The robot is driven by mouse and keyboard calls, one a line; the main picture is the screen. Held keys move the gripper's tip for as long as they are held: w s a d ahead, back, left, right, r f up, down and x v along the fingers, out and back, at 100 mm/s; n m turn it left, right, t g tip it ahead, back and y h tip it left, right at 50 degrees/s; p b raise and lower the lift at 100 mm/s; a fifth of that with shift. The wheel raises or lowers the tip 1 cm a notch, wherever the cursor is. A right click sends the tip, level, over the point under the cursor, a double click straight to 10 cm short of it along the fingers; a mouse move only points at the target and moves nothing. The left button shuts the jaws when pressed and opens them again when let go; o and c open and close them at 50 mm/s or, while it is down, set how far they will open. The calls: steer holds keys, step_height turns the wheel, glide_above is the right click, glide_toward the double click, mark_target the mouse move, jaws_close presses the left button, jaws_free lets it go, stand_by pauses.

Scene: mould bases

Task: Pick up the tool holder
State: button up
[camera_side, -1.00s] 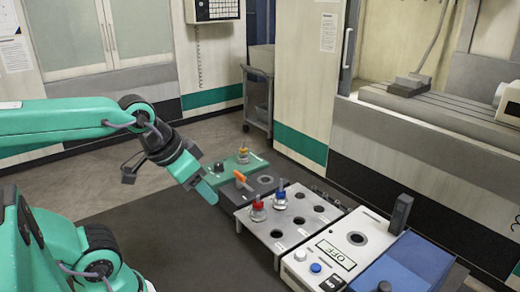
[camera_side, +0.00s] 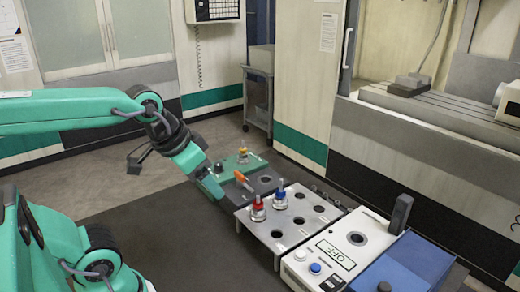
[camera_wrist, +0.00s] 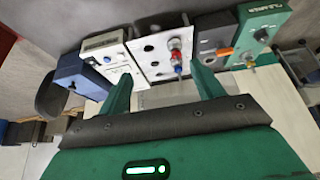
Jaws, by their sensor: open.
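Two tool holders stand upright in the grey rack (camera_side: 290,235) in the side view: one with a red collar (camera_side: 257,206) and one with a blue collar (camera_side: 281,198). The red one (camera_wrist: 176,44) and blue one (camera_wrist: 178,68) also show in the wrist view. My gripper (camera_side: 214,192) is open and empty, left of the rack and above the dark floor mat. In the wrist view my gripper (camera_wrist: 163,70) has its fingers wide apart, with the rack beyond them.
A dark box with an orange lever (camera_side: 240,177) sits between the green box and the rack. A white box (camera_side: 340,245) and a blue box (camera_side: 425,262) stand to the right. Several rack holes are empty. The mat (camera_side: 160,235) left of the rack is clear.

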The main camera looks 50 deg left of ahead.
steer(key=w+a+r+g, duration=0.1)
steer(key=w+a+r, duration=0.15)
steer(key=w, duration=0.25)
steer(key=w+a+r, duration=0.2)
steer(key=w+a, duration=0.1)
steer(key=w, duration=0.2)
steer(key=g, duration=0.4)
glide_above(243, 149)
steer(key=shift+n, duration=0.3)
steer(key=f, duration=1.5)
steer(key=shift+a, duration=0.2)
steer(key=shift+a+f, duration=0.15)
steer(key=shift+a, duration=0.05)
steer(key=shift+w+d+f, duration=0.1)
steer(key=shift+f, duration=1.85)
steer(key=shift+d+f, duration=0.1)
steer(key=shift+f, duration=1.85)
steer(key=shift+r, duration=0.1)
jaws_close()
